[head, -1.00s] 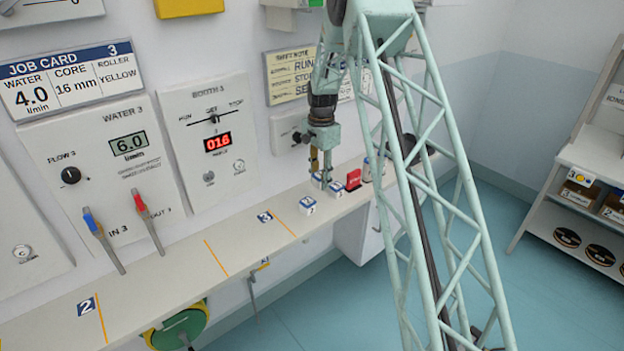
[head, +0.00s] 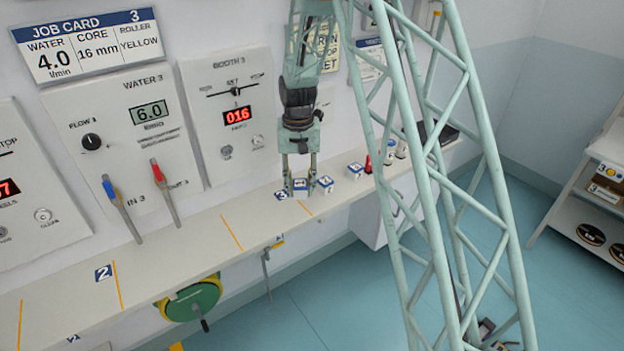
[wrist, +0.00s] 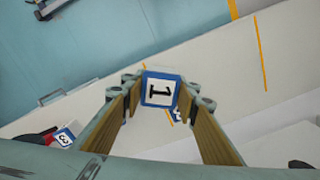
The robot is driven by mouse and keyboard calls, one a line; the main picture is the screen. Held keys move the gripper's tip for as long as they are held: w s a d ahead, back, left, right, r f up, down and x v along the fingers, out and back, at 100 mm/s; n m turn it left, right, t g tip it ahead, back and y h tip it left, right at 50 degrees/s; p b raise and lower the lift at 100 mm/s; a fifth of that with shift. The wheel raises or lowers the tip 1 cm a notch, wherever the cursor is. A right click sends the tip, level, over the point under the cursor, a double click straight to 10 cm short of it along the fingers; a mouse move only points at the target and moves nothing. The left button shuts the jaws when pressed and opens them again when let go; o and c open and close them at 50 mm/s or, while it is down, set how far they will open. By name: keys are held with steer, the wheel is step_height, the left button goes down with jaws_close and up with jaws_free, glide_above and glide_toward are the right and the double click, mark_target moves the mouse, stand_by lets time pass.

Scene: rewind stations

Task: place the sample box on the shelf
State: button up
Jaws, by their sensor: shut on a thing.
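My gripper (head: 300,172) points down over the long white shelf (head: 190,248) along the wall. It is shut on a small blue-and-white sample box (head: 300,187), whose top carries a "1" in the wrist view (wrist: 160,89). I cannot tell whether the box touches the shelf. A second box (head: 325,183) stands close to its right, and a third box (head: 355,170) is farther right. In the wrist view a box marked "3" (wrist: 64,137) lies at lower left. A blue station label (head: 281,195) on the shelf is just left of the held box.
A red object (head: 369,163) and white cylinders stand farther right on the shelf. Blue and red handles (head: 109,189) lean over the shelf at left. A green wheel (head: 194,299) hangs below its front edge. The shelf between the orange lines is clear.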

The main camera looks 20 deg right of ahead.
steer(key=s+a+n, duration=0.3)
steer(key=s+a, duration=0.1)
steer(key=shift+a+b, duration=0.2)
steer(key=shift+b, duration=0.1)
steer(key=shift+a, duration=0.15)
